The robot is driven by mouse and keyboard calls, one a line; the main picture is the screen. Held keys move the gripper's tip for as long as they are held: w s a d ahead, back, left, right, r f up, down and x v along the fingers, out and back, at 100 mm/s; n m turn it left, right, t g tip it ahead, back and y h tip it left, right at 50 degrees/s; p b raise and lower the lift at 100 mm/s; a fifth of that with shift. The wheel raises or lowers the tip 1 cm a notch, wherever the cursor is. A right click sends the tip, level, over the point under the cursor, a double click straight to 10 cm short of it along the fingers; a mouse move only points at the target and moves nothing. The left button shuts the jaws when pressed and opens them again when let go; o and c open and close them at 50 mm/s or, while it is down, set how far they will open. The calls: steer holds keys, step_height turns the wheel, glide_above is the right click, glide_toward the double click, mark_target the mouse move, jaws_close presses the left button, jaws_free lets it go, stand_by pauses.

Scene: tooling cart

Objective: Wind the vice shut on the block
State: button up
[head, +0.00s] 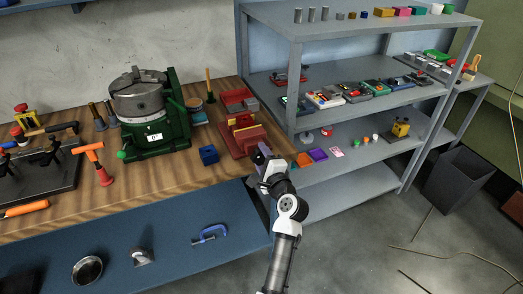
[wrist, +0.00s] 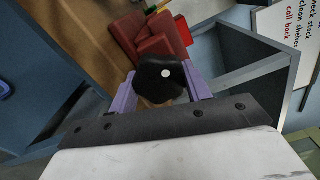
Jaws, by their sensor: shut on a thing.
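The red vice (head: 240,138) stands at the right end of the wooden bench, and part of its red body (wrist: 155,38) shows at the top of the wrist view. A black rounded knob with a white dot (wrist: 160,77) is at the vice's near end. My gripper (head: 262,155) is at that end, with its purple fingers on either side of the knob in the wrist view, shut on it. A yellowish piece (head: 246,124) shows between the vice's red parts; whether it is the block, and how wide the jaw gap is, I cannot tell.
A grey shelf unit (head: 350,104) with several small items stands just right of my gripper.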

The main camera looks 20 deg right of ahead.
steer(key=m+p, duration=0.2)
steer(key=m, duration=0.1)
steer(key=shift+s+f+m+p, duration=0.1)
steer(key=shift+f+m+p, duration=0.05)
steer(key=shift+m, duration=1)
steer(key=shift+f+m+p, duration=0.15)
steer(key=shift+m, duration=1)
steer(key=o, duration=0.7)
steer(key=shift+o, duration=1.3)
steer(key=shift+r, duration=0.1)
